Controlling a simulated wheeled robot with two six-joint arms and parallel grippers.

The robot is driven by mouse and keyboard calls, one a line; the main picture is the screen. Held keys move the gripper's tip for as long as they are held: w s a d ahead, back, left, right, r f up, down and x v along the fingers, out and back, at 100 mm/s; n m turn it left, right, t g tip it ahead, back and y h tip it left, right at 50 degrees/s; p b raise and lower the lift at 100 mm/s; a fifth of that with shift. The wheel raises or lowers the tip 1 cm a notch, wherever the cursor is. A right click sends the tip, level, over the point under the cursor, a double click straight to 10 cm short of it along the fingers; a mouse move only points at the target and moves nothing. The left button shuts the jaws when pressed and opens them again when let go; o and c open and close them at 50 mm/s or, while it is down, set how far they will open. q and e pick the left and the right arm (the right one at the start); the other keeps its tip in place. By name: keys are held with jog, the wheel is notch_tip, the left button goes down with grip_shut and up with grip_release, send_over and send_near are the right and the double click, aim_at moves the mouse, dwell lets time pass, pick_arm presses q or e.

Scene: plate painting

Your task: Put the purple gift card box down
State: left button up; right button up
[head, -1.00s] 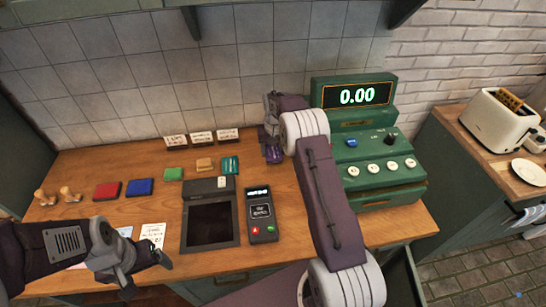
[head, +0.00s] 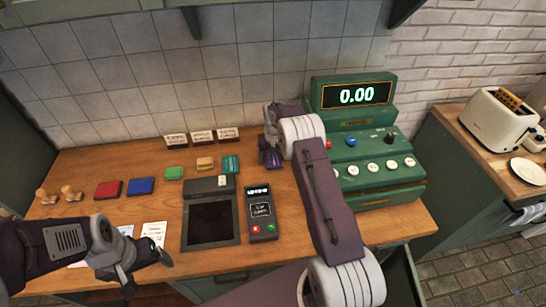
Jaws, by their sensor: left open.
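The purple gift card box (head: 273,159) is at the fingertips of my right gripper (head: 271,150), at the back of the counter, left of the green register. The gripper points down and looks shut on the box, though its fingers partly hide it. The box is at or just above the wooden top; I cannot tell whether it touches. My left gripper (head: 148,274) is open and empty at the counter's front left edge.
The green cash register (head: 370,180) stands close on the right. A card terminal (head: 261,212) and a dark tray (head: 211,224) are in front. Small signs (head: 202,137) stand behind.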

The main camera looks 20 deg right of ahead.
aim_at(274, 163)
jog(key=shift+r, duration=0.55)
notch_tip(274, 163, up, 11)
jog(key=s+b, duration=0.1)
jog(key=s, duration=0.1)
jog(key=s+a+n, duration=0.1)
jog(key=s+a, duration=0.2)
jog(key=s, duration=0.6)
jog(key=s+a+f+n, duration=0.1)
jog(key=s+a, duration=0.3)
jog(key=s, duration=0.6)
jog(key=s+a, duration=0.4)
jog(key=s, duration=0.5)
jog(key=shift+s+f+n+g+y, duration=0.15)
jog(key=shift+f+n+g+y, duration=0.15)
jog(key=shift+f+n, duration=0.1)
